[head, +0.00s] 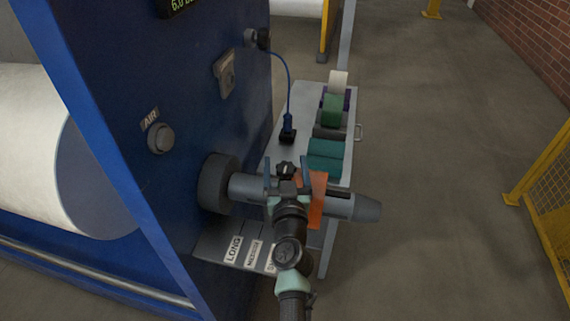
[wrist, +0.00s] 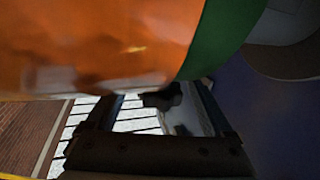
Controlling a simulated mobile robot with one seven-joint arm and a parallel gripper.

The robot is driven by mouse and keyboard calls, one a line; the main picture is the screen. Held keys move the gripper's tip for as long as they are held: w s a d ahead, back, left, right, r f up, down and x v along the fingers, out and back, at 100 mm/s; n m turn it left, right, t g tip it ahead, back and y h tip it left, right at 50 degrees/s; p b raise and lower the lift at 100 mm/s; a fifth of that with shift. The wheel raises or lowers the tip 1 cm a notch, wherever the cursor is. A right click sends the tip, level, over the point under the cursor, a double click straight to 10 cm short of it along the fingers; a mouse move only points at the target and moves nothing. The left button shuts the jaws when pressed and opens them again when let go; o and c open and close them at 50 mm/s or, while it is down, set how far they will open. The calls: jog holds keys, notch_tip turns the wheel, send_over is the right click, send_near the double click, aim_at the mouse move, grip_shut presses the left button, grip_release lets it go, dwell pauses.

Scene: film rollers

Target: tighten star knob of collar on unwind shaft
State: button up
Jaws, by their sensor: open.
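The grey unwind shaft (head: 243,186) sticks out to the right from a dark hub on the blue machine wall. A black star knob (head: 286,168) shows between the fingers of my gripper (head: 287,172). In the wrist view a dark knob-like shape (wrist: 163,97) also lies between the open fingers (wrist: 158,112). The fingers stand apart on either side; contact with the knob cannot be told. My wrist hides part of the shaft and collar.
A grey cart (head: 308,112) behind the shaft carries teal, green and white rolls and a blue-corded device (head: 288,134). A plate labelled LONG (head: 234,247) lies below the shaft. A yellow guard (head: 545,185) stands at right; the floor between is clear.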

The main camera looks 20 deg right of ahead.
jog(key=shift+x, duration=1.1)
jog(key=shift+c, duration=0.3)
jog(key=c, duration=1.3)
